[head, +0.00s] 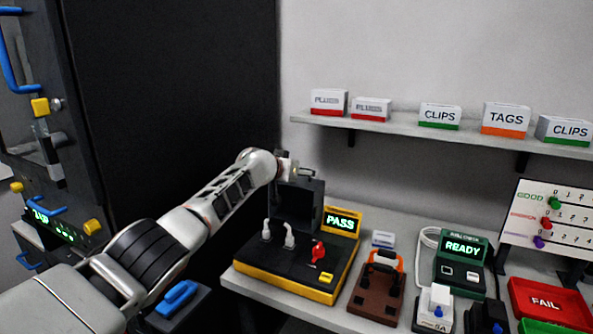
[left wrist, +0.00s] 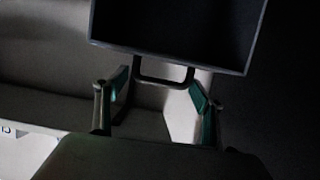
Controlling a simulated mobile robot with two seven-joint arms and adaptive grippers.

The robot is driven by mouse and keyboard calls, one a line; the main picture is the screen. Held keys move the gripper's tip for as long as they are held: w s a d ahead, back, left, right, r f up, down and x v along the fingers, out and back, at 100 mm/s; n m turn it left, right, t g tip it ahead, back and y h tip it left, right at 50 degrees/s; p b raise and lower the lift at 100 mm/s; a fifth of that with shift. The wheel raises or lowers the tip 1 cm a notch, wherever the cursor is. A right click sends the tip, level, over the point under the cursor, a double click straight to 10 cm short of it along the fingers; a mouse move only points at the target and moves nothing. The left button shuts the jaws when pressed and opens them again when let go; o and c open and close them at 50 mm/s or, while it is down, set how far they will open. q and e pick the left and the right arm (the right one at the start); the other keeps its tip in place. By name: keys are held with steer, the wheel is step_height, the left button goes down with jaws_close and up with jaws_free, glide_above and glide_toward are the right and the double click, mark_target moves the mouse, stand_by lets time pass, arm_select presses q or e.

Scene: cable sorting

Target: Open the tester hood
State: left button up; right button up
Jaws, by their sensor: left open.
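The tester (head: 270,282) is a black-topped yellow box on the bench, with white plugs, a red switch and a green "PASS" display (head: 342,222). Its dark hood (head: 298,205) stands raised at the back, leaving the plugs uncovered. My left gripper (head: 290,168) is at the hood's top edge. In the left wrist view, the hood (left wrist: 180,22) fills the top, and its bail-shaped handle (left wrist: 163,80) lies between the spread fingers of my left gripper (left wrist: 160,88). I see gaps beside the handle, so the fingers are open around it. My right gripper is not in view.
A dark cabinet (head: 180,90) stands close on the left. A shelf (head: 400,128) with labelled boxes hangs above the bench. Right of the tester are a brown block with an orange handle (head: 378,290), a "READY" unit (head: 462,250) and a red "FAIL" bin (head: 545,302).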

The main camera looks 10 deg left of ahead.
arm_select(q)
steer(key=shift+s+r, duration=0.1)
steer(key=shift+s, duration=0.05)
steer(key=shift+s+a+r, duration=0.15)
steer(key=shift+s+a, duration=0.15)
steer(key=shift+v, duration=1.15)
steer(key=v, duration=0.8)
steer(key=shift+s, duration=0.3)
steer(key=shift+s, duration=0.1)
